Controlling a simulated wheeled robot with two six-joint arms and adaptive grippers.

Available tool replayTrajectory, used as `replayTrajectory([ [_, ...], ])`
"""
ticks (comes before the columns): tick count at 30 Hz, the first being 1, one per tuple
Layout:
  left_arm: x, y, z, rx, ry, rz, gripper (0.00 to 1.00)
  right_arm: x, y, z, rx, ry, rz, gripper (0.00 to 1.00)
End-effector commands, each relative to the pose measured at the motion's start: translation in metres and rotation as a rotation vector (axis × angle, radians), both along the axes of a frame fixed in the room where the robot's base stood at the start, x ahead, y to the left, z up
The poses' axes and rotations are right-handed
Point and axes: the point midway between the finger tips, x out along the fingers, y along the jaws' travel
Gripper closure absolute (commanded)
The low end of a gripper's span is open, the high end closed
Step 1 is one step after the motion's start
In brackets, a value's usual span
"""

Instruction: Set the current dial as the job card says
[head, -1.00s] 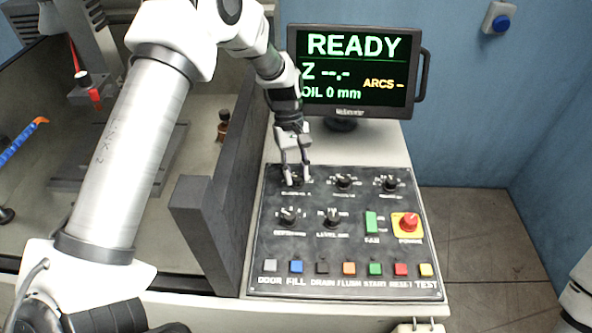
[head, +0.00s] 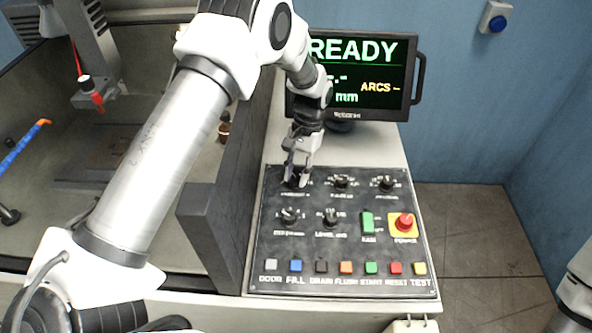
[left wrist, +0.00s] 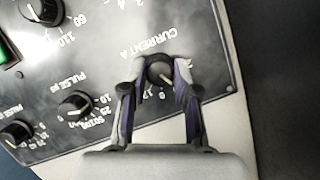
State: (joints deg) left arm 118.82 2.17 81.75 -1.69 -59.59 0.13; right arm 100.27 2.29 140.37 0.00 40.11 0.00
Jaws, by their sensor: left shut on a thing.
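The current dial (left wrist: 160,73), a dark round knob with a "CURRENT A" label, is at the top left of the control panel (head: 330,253). My left gripper (head: 296,183) reaches down to it from above. In the left wrist view my left gripper (left wrist: 160,75) has its two fingertips closed on either side of the knob, touching it. In the head view the fingers mostly hide the dial. The numbers around the dial are only partly readable. No job card can be made out in these frames. My right gripper is not in view.
Beside it are the pulse dial (head: 341,182) and another dial (head: 386,183). Below sit two more dials, a green switch (head: 367,222), a red power knob (head: 405,222) and a row of coloured buttons. A monitor (head: 380,75) reading READY stands behind. A dark wall (head: 215,225) borders the panel's left.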

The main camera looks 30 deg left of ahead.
Motion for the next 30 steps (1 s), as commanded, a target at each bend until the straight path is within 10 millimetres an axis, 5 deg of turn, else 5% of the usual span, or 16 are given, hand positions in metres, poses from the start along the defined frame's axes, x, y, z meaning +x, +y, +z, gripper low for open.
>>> replayTrajectory([
  [12,-0.0008,-0.0016,-0.0022,-0.001,0.000,-0.196,1.00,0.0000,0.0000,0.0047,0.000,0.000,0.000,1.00],
  [27,-0.0010,-0.0019,-0.0026,-0.001,0.001,-0.216,1.00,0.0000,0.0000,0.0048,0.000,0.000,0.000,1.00],
  [28,-0.0010,-0.0019,-0.0026,-0.001,0.001,-0.216,0.67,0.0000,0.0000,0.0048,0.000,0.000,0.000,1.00],
  [30,-0.0009,-0.0019,-0.0025,-0.001,0.001,-0.216,0.46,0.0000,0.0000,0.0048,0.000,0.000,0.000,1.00],
])
